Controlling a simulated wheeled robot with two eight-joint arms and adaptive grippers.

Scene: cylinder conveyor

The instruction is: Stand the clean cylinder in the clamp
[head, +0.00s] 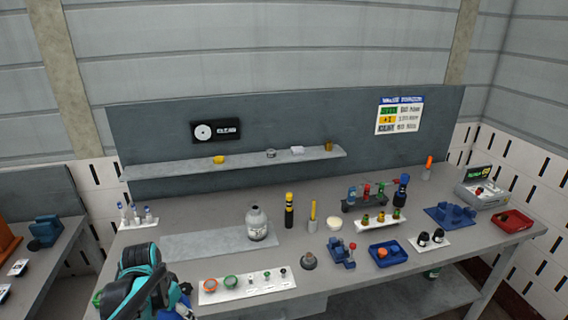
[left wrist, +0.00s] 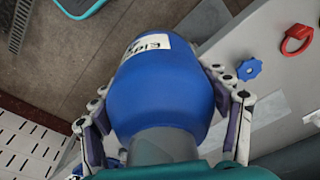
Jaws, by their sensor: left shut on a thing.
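My left gripper (left wrist: 165,95) is shut on a blue cylinder (left wrist: 165,90), a wide rounded body with a grey neck-like end toward the camera and a white label whose lettering is partly cut off. The fingers press on both sides of it. In the head view my left arm is at the lower left, and its fingers and most of the held cylinder are hidden or cut off. A blue clamp-like device (head: 341,252) stands near the bench front. A wider blue fixture (head: 450,214) lies at the right; I cannot tell which is the clamp. My right gripper is not in view.
A white strip (head: 235,290) with several rings and small parts lies beside my left arm. A grey bottle (head: 257,223), a black-and-yellow tool (head: 289,210) and a blue tray (head: 388,256) stand on the bench. In the left wrist view, a red ring (left wrist: 297,40) and a blue knob (left wrist: 249,69) lie right of the cylinder.

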